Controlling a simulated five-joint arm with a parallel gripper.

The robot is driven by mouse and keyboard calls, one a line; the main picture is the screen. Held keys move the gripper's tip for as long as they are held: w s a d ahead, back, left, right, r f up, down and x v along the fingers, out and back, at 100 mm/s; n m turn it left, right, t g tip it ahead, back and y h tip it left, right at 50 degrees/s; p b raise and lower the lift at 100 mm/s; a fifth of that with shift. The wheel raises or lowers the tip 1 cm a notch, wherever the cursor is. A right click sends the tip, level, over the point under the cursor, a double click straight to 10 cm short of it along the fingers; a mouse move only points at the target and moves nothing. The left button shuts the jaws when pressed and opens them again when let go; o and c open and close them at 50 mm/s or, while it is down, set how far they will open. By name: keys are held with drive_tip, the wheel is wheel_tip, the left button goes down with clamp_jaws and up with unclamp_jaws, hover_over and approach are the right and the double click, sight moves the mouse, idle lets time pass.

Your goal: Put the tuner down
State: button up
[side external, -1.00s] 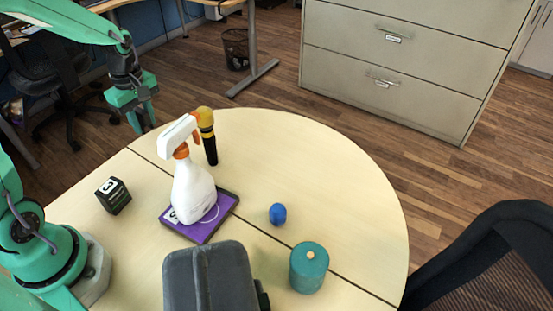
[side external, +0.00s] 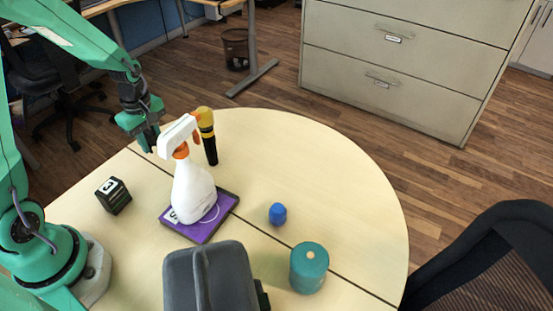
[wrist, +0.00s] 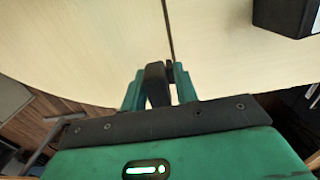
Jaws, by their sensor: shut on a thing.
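The tuner (wrist: 155,85) is a small dark piece between the green fingers of my gripper (wrist: 158,78) in the wrist view. My gripper is shut on it. In the side external view my gripper (side external: 147,141) points down at the far left edge of the round table (side external: 330,180), left of the spray bottle. There the tuner cannot be told clearly from the dark fingertips. Whether it touches the table cannot be told.
A white spray bottle (side external: 190,190) stands on a purple pad (side external: 210,231), with a yellow-and-black microphone (side external: 208,135) behind. A black numbered block (side external: 114,196), blue egg-shaped thing (side external: 277,214), teal cylinder (side external: 309,268) and dark case (side external: 210,280) stand around. The table's right side is clear.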

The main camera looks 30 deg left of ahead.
sight(158, 159)
drive_tip(key=shift+f, duration=1.65)
drive_tip(key=shift+f, duration=0.15)
drive_tip(key=o, duration=0.9)
drive_tip(key=shift+o, duration=0.2)
drive_tip(key=shift+r, duration=0.2)
wheel_tip(158, 159, up, 12)
drive_tip(key=shift+f, duration=0.1)
